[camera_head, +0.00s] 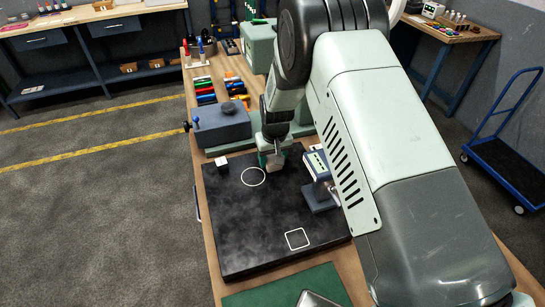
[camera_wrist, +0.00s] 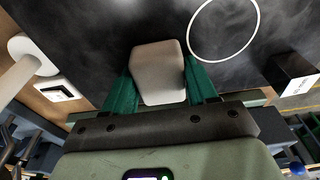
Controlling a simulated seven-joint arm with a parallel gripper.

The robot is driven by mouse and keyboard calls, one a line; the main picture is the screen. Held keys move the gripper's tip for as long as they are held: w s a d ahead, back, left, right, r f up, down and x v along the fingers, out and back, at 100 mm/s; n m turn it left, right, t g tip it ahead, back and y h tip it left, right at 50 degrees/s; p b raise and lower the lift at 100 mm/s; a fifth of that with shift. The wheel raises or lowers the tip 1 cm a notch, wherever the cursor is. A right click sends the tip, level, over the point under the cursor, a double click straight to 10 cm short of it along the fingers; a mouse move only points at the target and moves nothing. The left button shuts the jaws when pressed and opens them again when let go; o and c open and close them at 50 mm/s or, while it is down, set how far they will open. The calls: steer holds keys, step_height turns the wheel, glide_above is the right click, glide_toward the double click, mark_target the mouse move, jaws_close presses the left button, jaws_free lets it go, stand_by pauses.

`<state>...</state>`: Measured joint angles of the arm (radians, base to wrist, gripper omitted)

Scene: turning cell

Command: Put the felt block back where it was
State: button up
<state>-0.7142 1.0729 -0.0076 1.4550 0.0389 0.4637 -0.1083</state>
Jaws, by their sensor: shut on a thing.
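My gripper (camera_head: 271,158) is shut on a pale grey-beige block (camera_wrist: 159,72), which looks like the felt block. In the wrist view the block sits between the two green fingers. In the head view the block (camera_head: 273,166) shows below the fingers, over the far edge area of the black plate (camera_head: 250,215). I cannot tell whether it touches the plate. A white circle outline (camera_head: 253,176) is on the plate, to the left of the gripper and nearer the camera. A white square outline (camera_head: 297,238) is near the plate's front right. Both outlines look empty.
A small black block with a white face (camera_head: 222,163) stands on the plate's far left. A grey device with a display (camera_head: 318,170) stands close to the gripper's right. A blue-grey vise-like block (camera_head: 221,123) stands behind the plate. The plate's middle is clear.

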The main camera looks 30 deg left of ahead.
steer(key=o, duration=1)
steer(key=r, duration=0.4)
steer(key=s+d+r, duration=0.1)
steer(key=r, duration=0.7)
steer(key=shift+s+d+r, duration=0.1)
steer(key=shift+s+d, duration=0.05)
